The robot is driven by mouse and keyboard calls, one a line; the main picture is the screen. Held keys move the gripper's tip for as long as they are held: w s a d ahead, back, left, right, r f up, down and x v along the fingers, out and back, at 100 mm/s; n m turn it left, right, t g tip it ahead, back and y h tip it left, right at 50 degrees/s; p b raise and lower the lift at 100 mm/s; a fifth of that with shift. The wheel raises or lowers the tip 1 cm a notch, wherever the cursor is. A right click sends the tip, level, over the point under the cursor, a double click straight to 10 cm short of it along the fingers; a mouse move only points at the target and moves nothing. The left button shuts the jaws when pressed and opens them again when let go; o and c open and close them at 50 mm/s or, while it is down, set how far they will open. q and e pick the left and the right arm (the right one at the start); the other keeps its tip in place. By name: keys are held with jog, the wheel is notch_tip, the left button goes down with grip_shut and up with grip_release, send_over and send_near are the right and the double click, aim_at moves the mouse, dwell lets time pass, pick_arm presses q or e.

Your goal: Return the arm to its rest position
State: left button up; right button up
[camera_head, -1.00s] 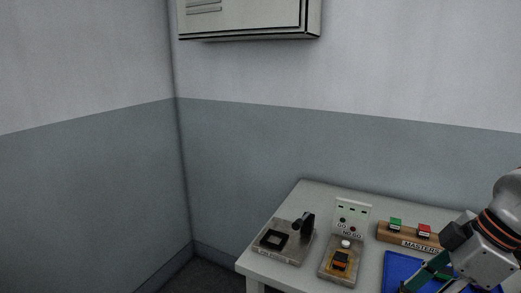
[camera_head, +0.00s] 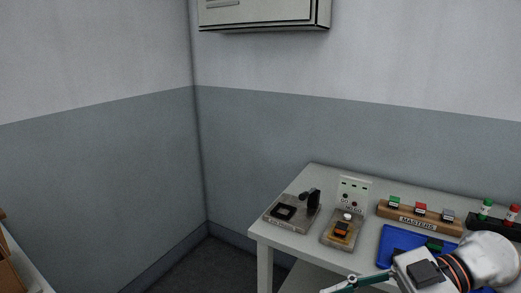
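My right arm comes in at the lower right, with its white wrist showing orange rings. Its gripper (camera_head: 352,284) points left, low over the table's front edge. A green finger shows; the rest is cut off by the bottom of the picture, so I cannot tell whether it is open or shut. I see nothing held in the visible part. My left gripper is not in view.
The grey table (camera_head: 290,238) holds a fixture with a black clamp (camera_head: 291,213), a GO/NO GO tester (camera_head: 344,228), a MASTERS block (camera_head: 419,217) with coloured connectors, and a blue mat (camera_head: 393,243). Red and green capped items (camera_head: 499,211) stand at right. A brown box edge (camera_head: 9,264) shows at left.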

jog(key=w+a+r+m+t+y, duration=0.2)
jog(key=w+a+m+t+y, duration=0.1)
jog(key=w+t+y, duration=0.35)
jog(key=w+d+f+m+t+h, duration=0.2)
jog(key=d+f+m+t+h, duration=0.1)
jog(key=f+m+t+h, duration=0.25)
jog(key=w+d+f+m+t+h, duration=0.3)
jog(key=f+m+t+h, duration=0.15)
jog(key=f, duration=0.25)
jog(key=s+d+f+g+h, duration=0.1)
jog(key=s+f, duration=0.3)
jog(key=f, duration=0.5)
jog(key=s+f+m+g+h, duration=0.1)
jog(key=s+f+h, duration=0.3)
jog(key=f, duration=0.6)
jog(key=s+d+f+m+g+h, duration=0.1)
jog(key=s+f+g+h, duration=0.1)
jog(key=s+f, duration=0.4)
notch_tip(320, 180, down, 3)
jog(key=shift+s+d+f+g+h, duration=0.15)
jog(key=shift+s+d+g+h, duration=0.15)
jog(key=shift+g, duration=0.55)
jog(key=shift+w, duration=0.1)
